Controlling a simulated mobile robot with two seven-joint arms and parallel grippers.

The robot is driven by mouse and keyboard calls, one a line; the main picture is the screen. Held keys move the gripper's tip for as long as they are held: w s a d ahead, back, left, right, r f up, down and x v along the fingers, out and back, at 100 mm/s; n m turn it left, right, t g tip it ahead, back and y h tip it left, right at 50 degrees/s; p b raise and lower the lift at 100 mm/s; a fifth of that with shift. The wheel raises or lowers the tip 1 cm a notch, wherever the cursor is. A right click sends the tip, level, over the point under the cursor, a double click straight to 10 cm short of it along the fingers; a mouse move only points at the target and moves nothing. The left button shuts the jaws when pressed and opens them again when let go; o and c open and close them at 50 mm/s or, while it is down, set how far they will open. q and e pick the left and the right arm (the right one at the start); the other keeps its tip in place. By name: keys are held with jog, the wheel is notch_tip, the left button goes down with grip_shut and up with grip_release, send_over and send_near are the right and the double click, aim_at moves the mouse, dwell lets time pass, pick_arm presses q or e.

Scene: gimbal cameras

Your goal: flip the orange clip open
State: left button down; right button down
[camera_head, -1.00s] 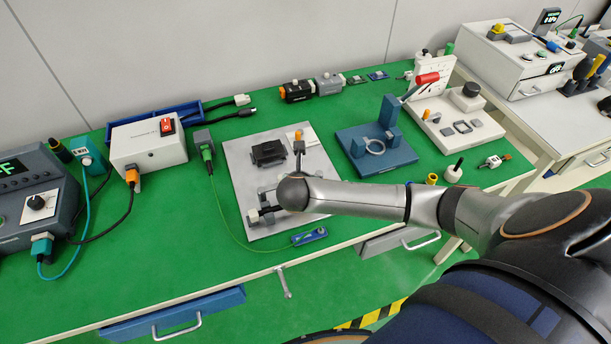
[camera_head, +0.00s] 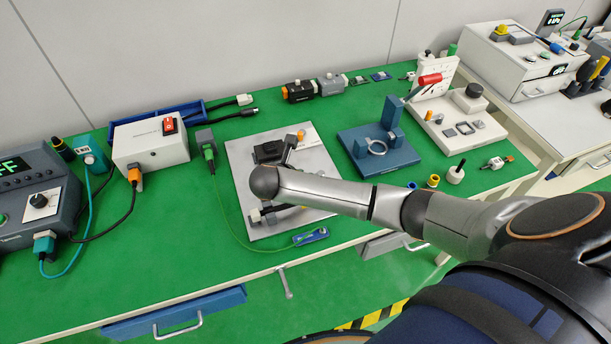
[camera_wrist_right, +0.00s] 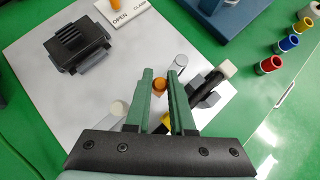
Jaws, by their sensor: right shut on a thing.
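The orange clip (camera_wrist_right: 160,85) shows its rounded orange tip between the fingers of my right gripper (camera_wrist_right: 161,76) in the right wrist view. The green fingers are shut on it, one on each side. Grey metal clamp parts and a yellow piece (camera_wrist_right: 166,119) show around the fingers; the rest of the clip is hidden behind them. The clip is on a silver plate (camera_wrist_right: 60,110), in front of a black ribbed block (camera_wrist_right: 78,44). In the head view my right wrist hides the gripper. My left gripper is not in view.
An OPEN/CLAMP label (camera_wrist_right: 125,14) with a second orange piece (camera_wrist_right: 115,4) stands at the plate's back. A blue fixture (camera_head: 378,150) is right of the plate; a green cable (camera_head: 225,205) runs along its left. A blue tool (camera_head: 311,237) lies in front.

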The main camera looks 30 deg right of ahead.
jog(key=shift+w+m+g+h, duration=0.3)
jog(key=shift+w+m+g, duration=0.25)
jog(key=shift+m+g, duration=0.4)
jog(key=shift+m, duration=0.25)
jog(key=c, duration=0.8)
grip_release()
jog(key=shift+o, duration=0.2)
jog(key=v, duration=1.2)
jog(key=shift+s, duration=0.15)
jog(key=shift+a+r, duration=0.1)
jog(key=shift+r, duration=0.05)
